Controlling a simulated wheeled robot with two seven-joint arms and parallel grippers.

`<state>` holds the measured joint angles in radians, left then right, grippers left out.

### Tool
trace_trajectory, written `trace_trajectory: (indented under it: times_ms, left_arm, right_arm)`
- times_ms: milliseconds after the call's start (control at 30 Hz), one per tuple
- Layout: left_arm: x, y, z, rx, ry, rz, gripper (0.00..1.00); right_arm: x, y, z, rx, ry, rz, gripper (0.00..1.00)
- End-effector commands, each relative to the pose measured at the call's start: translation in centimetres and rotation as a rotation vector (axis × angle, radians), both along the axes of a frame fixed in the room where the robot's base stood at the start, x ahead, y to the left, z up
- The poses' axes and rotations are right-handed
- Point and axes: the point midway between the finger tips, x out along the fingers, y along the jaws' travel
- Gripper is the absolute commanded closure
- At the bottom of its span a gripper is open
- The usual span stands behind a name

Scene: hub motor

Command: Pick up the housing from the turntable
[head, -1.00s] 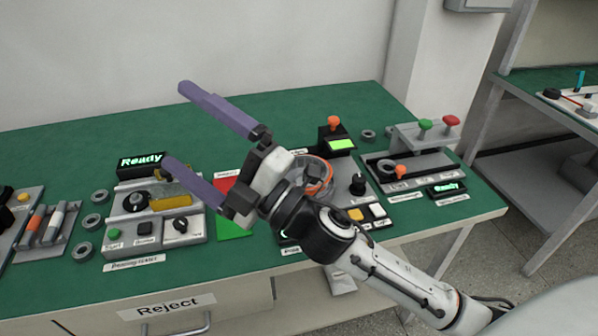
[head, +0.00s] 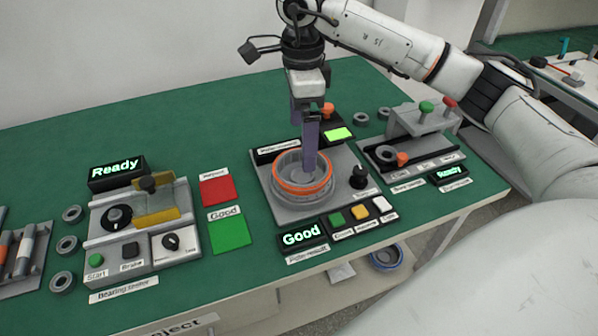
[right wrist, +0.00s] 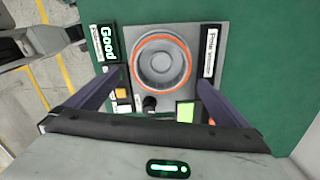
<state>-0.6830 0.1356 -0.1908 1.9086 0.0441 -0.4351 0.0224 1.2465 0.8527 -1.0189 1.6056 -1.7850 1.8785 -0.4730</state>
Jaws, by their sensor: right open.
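The housing (head: 302,180), a round grey cup with an orange ring at its rim, sits on the turntable of the grey tester in the middle of the table. In the right wrist view the housing (right wrist: 161,62) shows from above, its hollow facing the camera. My right gripper (head: 309,150) points down over the housing, its purple fingers near the housing's far side in the head view. In the right wrist view my right gripper (right wrist: 160,78) is open, with a finger to either side of the housing and nothing held. The turntable is mostly hidden under the housing. My left gripper is out of view.
A display (head: 300,236) reading "Good" stands before the tester. A black knob (head: 358,177) and a lit green screen (head: 339,134) are beside the housing. Red (head: 217,191) and green (head: 229,233) pads lie left. The bearing tester (head: 140,222) stands farther left.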

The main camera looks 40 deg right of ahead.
Motion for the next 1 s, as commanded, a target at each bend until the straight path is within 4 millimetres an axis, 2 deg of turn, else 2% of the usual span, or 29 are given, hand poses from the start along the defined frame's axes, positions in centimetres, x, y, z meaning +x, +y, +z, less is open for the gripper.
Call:
trace_trajectory:
  times_ms: [100,367,633,767,967,1000]
  left_arm:
    - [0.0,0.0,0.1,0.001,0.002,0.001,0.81]
    - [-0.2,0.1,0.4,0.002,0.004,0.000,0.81]
    - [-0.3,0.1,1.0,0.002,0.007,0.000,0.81]
    - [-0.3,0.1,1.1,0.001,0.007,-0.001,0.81]
    - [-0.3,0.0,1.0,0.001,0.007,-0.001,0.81]
    - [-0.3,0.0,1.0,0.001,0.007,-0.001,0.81]
  right_arm:
    - [-0.1,0.0,-2.1,0.001,0.006,0.002,0.00]
    - [0.0,0.0,-4.2,0.004,0.003,0.002,0.00]
    - [0.2,-0.4,-8.1,0.005,0.003,0.003,0.00]
    - [0.2,-0.3,-8.8,0.005,0.001,0.003,0.00]
    - [0.2,-0.3,-8.9,0.005,0.000,0.003,0.00]
    - [0.2,-0.3,-8.9,0.005,0.000,0.003,0.07]
